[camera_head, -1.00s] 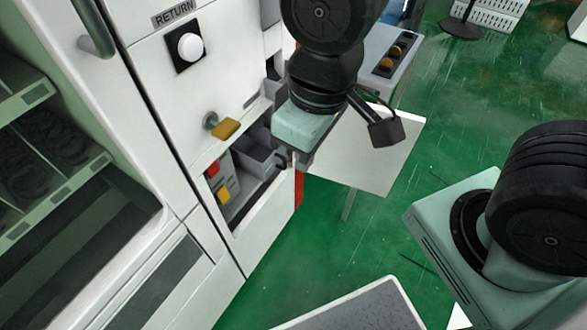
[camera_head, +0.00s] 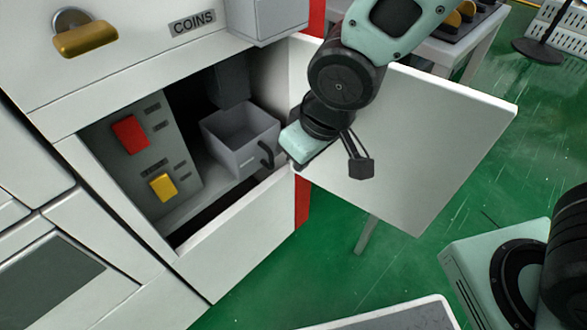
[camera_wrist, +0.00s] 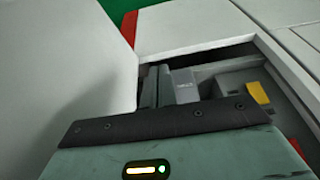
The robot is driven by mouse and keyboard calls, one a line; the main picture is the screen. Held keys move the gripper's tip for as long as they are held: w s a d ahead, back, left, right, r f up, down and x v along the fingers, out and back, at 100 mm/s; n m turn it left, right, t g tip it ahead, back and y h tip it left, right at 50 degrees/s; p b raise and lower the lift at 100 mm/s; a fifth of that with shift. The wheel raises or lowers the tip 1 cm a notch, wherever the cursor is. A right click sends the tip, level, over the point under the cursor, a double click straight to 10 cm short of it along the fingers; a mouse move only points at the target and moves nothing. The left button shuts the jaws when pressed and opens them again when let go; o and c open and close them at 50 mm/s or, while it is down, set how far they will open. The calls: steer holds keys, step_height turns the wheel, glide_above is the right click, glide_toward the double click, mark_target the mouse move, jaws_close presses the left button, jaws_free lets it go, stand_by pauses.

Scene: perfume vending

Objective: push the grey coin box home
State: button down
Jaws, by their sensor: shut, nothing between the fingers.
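The grey coin box (camera_head: 222,136) sits inside the open lower compartment of the vending machine. Its open top and its front with a black handle (camera_head: 266,155) show in the head view. In the wrist view part of its labelled grey front (camera_wrist: 186,86) shows beyond my gripper. My gripper (camera_head: 291,164) is shut and empty, close to the right of the handle, at the compartment's opening. I cannot tell whether its fingertips touch the box or handle. The wrist view shows the gripper's dark fingers (camera_wrist: 155,87) beside the box front.
The white door (camera_head: 430,140) stands open just right of my gripper. Left of the box is a panel with a red switch (camera_head: 130,134) and a yellow switch (camera_head: 163,187). A front wall (camera_head: 240,225) edges the compartment below. A grey housing (camera_head: 268,18) juts out above.

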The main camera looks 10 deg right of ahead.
steer(key=w+a+f+b, duration=0.3)
steer(key=w+f+b, duration=0.2)
steer(key=f, duration=0.4)
steer(key=shift+w+a, duration=0.3)
steer(key=shift+a, duration=0.1)
steer(key=shift+f, duration=0.1)
